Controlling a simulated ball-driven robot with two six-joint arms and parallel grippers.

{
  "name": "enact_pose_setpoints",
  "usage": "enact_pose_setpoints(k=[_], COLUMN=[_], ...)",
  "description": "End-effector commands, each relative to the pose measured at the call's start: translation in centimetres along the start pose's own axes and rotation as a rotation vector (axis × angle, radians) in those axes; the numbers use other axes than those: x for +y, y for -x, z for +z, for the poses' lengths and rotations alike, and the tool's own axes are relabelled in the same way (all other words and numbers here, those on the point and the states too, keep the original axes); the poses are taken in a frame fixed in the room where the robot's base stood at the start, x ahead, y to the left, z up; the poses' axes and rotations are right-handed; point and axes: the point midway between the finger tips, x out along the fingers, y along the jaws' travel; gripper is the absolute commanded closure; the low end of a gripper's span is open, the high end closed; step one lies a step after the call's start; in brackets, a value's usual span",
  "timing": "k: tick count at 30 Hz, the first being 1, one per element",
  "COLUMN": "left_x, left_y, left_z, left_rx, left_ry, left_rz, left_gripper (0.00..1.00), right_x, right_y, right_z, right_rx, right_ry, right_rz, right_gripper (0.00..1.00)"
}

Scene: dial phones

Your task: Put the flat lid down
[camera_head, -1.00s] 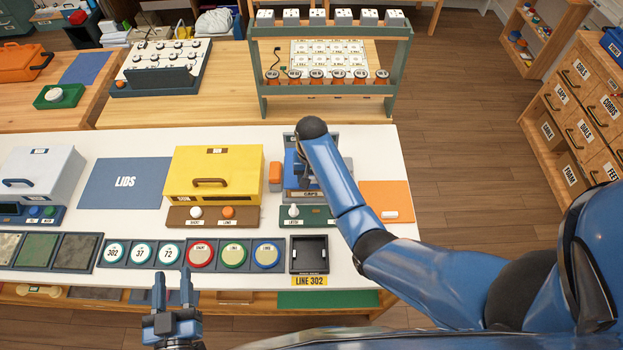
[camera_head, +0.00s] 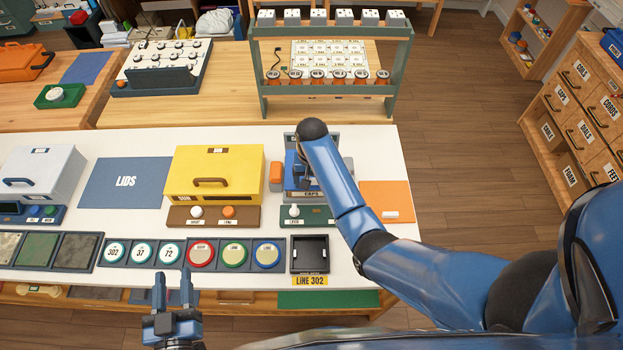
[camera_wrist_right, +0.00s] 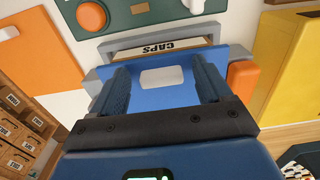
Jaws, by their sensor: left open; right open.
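A blue flat panel (camera_wrist_right: 150,98) with a pale label lies between my right gripper's fingers in the right wrist view. I cannot tell whether it is the flat lid or part of the CAPS station (camera_head: 305,193). My right gripper (camera_wrist_right: 162,85) is open around it, fingers on either side; contact is unclear. In the head view my right arm largely hides that gripper and the station. My left gripper (camera_head: 172,291) is open and empty in front of the table's near edge.
A yellow box (camera_head: 213,170) and an orange block (camera_head: 276,176) stand left of the CAPS station. An orange mat (camera_head: 385,195) with a small white piece lies to its right. A row of round dials (camera_head: 156,254) and a black square tray (camera_head: 310,254) line the front.

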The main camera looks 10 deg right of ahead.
Motion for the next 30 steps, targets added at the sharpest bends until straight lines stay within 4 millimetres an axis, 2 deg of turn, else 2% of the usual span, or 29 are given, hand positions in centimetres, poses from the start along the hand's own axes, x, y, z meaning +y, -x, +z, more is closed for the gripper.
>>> enact_pose_setpoints(k=[2,7,15,17,21,30], left_x=[0.0,0.0,0.0,0.0,0.0,0.0], left_y=[0.0,0.0,0.0,0.0,0.0,0.1], left_z=[-0.3,0.3,1.5,-0.3,-1.8,-3.1], left_rx=[0.000,0.000,0.000,-0.001,0.001,0.000], left_ry=[0.000,0.000,0.000,0.000,0.000,0.000], left_rz=[0.000,0.000,0.000,0.000,0.000,0.000], left_gripper=[0.57,0.57,0.57,0.57,0.57,0.57], right_x=[0.0,-0.1,-0.1,0.0,0.0,0.0], right_y=[0.7,2.6,7.9,9.7,11.3,12.6], right_z=[-0.1,-0.1,-0.1,-0.1,0.0,0.0], right_rx=[0.002,0.005,0.006,0.001,0.000,0.000], right_ry=[0.000,0.000,0.000,0.000,0.000,0.000], right_rz=[-0.001,-0.002,-0.003,-0.001,0.000,0.000], right_gripper=[0.22,0.22,0.22,0.22,0.22,0.22])
